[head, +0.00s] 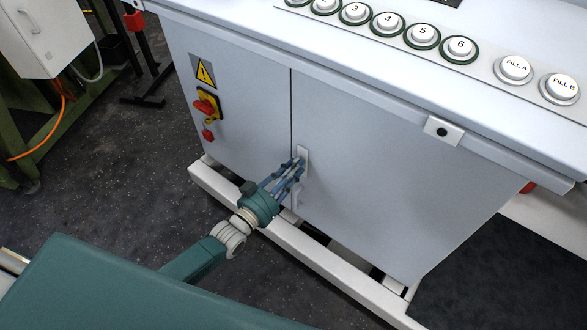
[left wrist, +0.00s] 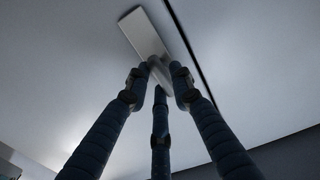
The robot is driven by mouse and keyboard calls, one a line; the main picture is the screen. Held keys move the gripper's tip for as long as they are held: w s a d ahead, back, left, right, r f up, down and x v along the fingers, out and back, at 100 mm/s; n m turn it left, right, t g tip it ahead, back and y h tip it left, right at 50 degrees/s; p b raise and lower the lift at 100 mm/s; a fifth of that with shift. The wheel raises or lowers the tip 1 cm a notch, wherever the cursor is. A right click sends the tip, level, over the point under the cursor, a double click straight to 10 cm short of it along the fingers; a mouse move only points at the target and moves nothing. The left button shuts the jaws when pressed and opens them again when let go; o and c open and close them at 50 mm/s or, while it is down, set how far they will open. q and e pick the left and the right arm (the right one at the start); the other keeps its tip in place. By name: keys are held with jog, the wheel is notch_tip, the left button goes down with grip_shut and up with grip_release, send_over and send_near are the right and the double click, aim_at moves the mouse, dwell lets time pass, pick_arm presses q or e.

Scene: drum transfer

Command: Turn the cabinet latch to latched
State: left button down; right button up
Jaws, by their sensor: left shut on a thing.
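The grey cabinet (head: 390,165) stands in front of me with its doors closed, split by a dark vertical seam. The latch (head: 303,154) is a light metal plate beside the seam, on the right-hand door. In the left wrist view the latch (left wrist: 143,33) shows as a pale plate, tilted in the picture, near the dark seam. My left gripper (head: 297,166) is at the latch, its blue fingers shut on its lower part. The fingertips (left wrist: 160,67) hide the part they hold. My right gripper is not in view.
A red and yellow rotary switch (head: 207,106) and a warning sign (head: 203,71) are on the left door. A white base rail (head: 300,250) runs along the cabinet's foot. Numbered buttons (head: 388,22) line the top. A green frame stands at left.

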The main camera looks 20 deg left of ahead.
pick_arm(q)
jog(key=shift+s+d+f, duration=0.15)
jog(key=shift+d+f, duration=0.05)
jog(key=shift+d, duration=0.05)
jog(key=c, duration=1.6)
grip_release()
jog(key=shift+r, duration=0.1)
jog(key=v, duration=1.2)
jog(key=shift+r, duration=0.1)
